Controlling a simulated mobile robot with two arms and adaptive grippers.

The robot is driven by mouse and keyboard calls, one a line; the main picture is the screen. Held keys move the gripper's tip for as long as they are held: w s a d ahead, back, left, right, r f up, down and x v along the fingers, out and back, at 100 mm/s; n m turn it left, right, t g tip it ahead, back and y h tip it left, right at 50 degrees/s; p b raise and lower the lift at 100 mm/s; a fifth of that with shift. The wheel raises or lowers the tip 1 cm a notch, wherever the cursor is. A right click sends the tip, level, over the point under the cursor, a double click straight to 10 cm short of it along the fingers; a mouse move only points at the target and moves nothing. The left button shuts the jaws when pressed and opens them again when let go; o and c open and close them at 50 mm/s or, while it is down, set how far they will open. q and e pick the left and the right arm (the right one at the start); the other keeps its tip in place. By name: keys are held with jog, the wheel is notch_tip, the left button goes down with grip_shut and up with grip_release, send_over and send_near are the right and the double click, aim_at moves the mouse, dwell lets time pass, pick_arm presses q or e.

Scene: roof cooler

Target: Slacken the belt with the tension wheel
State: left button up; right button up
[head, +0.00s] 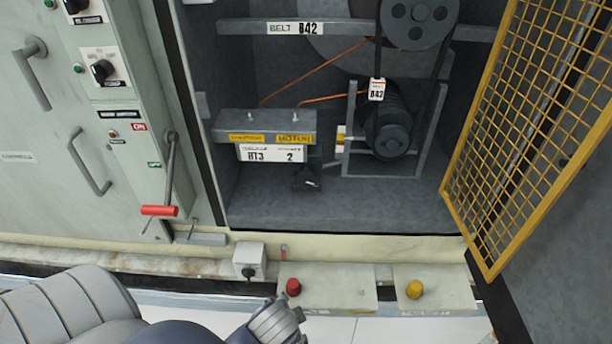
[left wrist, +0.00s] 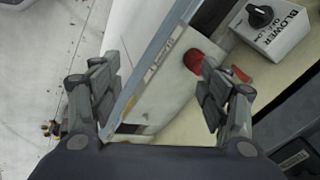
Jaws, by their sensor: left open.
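The dark belt (head: 378,60) runs from a large grey pulley (head: 417,15) down to the motor (head: 388,125) inside the open cabinet. My left gripper (head: 285,322) is low in front of the cabinet, well below the belt. In the left wrist view its fingers (left wrist: 158,82) are apart with nothing held between them. My right gripper is not in view.
The yellow mesh door (head: 535,120) stands open at the right. A grey box (head: 265,126) with an HT3 2 label is left of the motor. A red button (head: 293,288), yellow button (head: 414,290) and blower switch box (head: 249,262) line the front. A red-handled lever (head: 160,210) is left.

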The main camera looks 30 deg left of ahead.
pick_arm(q)
jog(key=w+a+r+m+t+y, duration=0.3)
jog(key=w+a+r+m+y, duration=0.3)
jog(key=w+m, duration=0.35)
jog(key=m+t+y, duration=0.3)
jog(key=m+t, duration=0.4)
jog(key=m, duration=0.5)
send_near(306, 182)
jog(key=p+x, duration=0.3)
jog(key=x, duration=0.6)
jog(key=shift+w+a+r, duration=0.15)
jog(key=shift+w+a, duration=0.05)
jog(key=shift+w, duration=0.1)
jog(key=shift+w+a, duration=0.35)
jog(key=shift+w, duration=0.1)
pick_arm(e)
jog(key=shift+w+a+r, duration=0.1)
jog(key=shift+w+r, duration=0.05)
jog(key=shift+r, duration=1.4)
pick_arm(q)
jog(key=c, duration=1.1)
